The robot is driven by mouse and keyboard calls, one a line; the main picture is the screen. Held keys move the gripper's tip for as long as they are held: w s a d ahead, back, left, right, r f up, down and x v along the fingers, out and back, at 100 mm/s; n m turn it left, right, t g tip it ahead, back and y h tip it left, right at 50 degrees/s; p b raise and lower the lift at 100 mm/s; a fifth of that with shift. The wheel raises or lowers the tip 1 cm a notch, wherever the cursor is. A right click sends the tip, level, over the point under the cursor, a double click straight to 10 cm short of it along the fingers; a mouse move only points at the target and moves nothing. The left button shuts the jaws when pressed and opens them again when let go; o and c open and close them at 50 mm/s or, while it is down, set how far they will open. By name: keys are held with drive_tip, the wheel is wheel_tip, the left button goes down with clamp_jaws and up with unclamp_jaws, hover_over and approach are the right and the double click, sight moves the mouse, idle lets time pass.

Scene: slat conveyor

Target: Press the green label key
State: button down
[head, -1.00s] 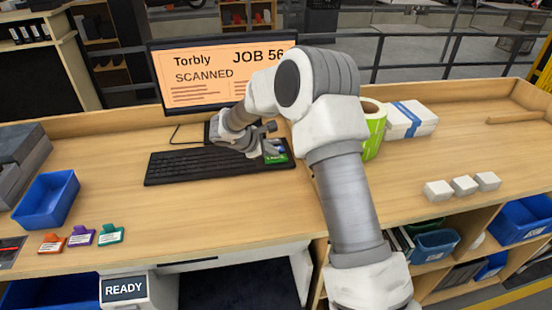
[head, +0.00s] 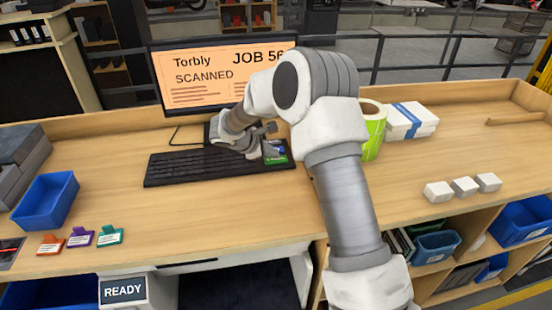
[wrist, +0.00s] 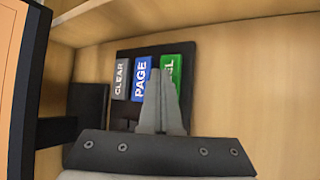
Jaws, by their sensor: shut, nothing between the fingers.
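The green label key (wrist: 171,73) shows in the wrist view at the right of a dark key block, its lettering partly covered by my fingers. It also shows in the head view (head: 276,161) at the right end of the keyboard. My gripper (wrist: 162,75) is shut and empty, with its tips in front of the border between the blue PAGE key (wrist: 141,78) and the green key. I cannot tell whether the tips touch a key. In the head view my gripper (head: 266,150) is over the right end of the keyboard, partly hidden by my arm.
The black keyboard (head: 190,166) lies before a monitor (head: 180,95) reading "Torbly JOB 56 SCANNED". A grey CLEAR key (wrist: 121,79) sits left of PAGE. A green label roll (head: 373,135) and white boxes (head: 411,121) stand to the right.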

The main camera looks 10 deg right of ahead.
sight(273, 161)
drive_tip(key=shift+r, duration=0.6)
drive_tip(key=shift+r+p, duration=1.65)
drive_tip(key=shift+r, duration=0.9)
